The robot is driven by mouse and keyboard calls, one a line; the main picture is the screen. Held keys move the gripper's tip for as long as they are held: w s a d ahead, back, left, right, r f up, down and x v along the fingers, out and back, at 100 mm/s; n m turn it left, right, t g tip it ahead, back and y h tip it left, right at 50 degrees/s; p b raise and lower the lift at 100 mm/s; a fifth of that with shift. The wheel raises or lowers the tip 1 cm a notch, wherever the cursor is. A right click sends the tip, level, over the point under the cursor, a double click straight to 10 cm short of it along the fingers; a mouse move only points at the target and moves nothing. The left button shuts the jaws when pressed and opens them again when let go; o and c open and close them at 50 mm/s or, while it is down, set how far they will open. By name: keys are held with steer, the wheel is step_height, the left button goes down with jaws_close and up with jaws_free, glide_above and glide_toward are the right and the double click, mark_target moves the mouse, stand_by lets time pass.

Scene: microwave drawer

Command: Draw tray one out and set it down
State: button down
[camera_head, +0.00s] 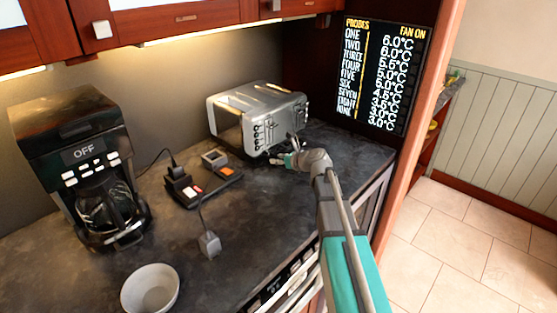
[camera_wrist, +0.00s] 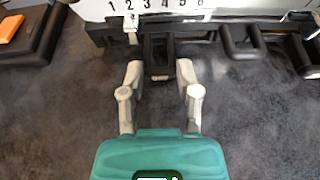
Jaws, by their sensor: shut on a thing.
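The silver toaster (camera_head: 257,115) stands at the back right of the counter, with black knobs and levers on its right end. In the wrist view its pale panel (camera_wrist: 170,8) carries the numbers 1 to 6, with black parts jutting out below. My gripper (camera_head: 291,158) is at the toaster's lower right end. In the wrist view my gripper (camera_wrist: 160,74) has a finger on each side of a black, frame-like tray handle (camera_wrist: 159,52) and is shut on it. I cannot tell which tray it belongs to, and its inner end is hidden under the panel.
A black coffee maker (camera_head: 72,150) showing OFF stands at the left. A dark device with an orange part (camera_head: 203,187), a plug (camera_head: 209,244) and a white bowl (camera_head: 150,288) are on the counter (camera_head: 245,225). Bare counter lies in front of the toaster. A probe display (camera_head: 375,73) is behind.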

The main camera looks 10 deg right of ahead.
steer(key=shift+s+d, duration=0.1)
steer(key=shift+s, duration=0.05)
steer(key=shift+s+d+r, duration=0.1)
steer(key=shift+s+d, duration=1.7)
steer(key=shift+s, duration=0.7)
steer(key=shift+s+d, duration=1.85)
steer(key=shift+s, duration=0.65)
steer(key=shift+s+d+r, duration=0.1)
steer(key=shift+s+d, duration=1.7)
steer(key=shift+s, duration=0.7)
steer(key=shift+f, duration=0.35)
steer(key=shift+s+d, duration=0.1)
steer(key=s+d, duration=0.5)
steer(key=s, duration=0.3)
steer(key=shift+d, duration=0.35)
